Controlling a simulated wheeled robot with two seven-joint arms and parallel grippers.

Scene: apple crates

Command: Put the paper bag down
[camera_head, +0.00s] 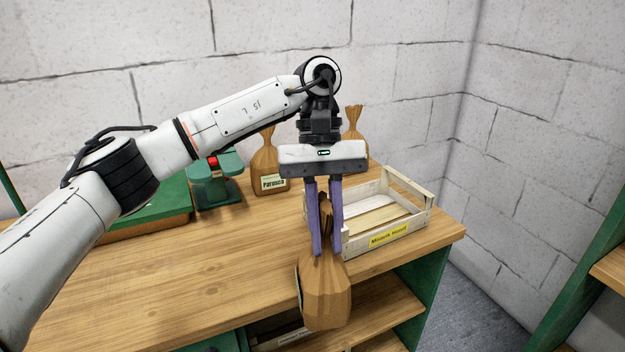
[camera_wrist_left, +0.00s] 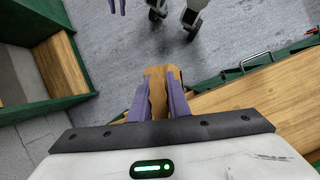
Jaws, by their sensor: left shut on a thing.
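The brown paper bag (camera_head: 325,292) hangs nearly upright with its twisted neck between the purple fingers of my left gripper (camera_head: 326,250). In the head view the bag overlaps the table's front edge and the shelf opening below. In the left wrist view the bag (camera_wrist_left: 157,88) shows between the fingers of the left gripper (camera_wrist_left: 159,92), with grey floor around it and the wooden top to the right.
The wooden table (camera_head: 190,270) has clear room left of the bag. A pale crate (camera_head: 387,240) with a yellow label stands at the right. Another labelled paper bag (camera_head: 270,170) and a green scale (camera_head: 214,183) stand at the back. One more bag (camera_head: 354,128) is behind the gripper.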

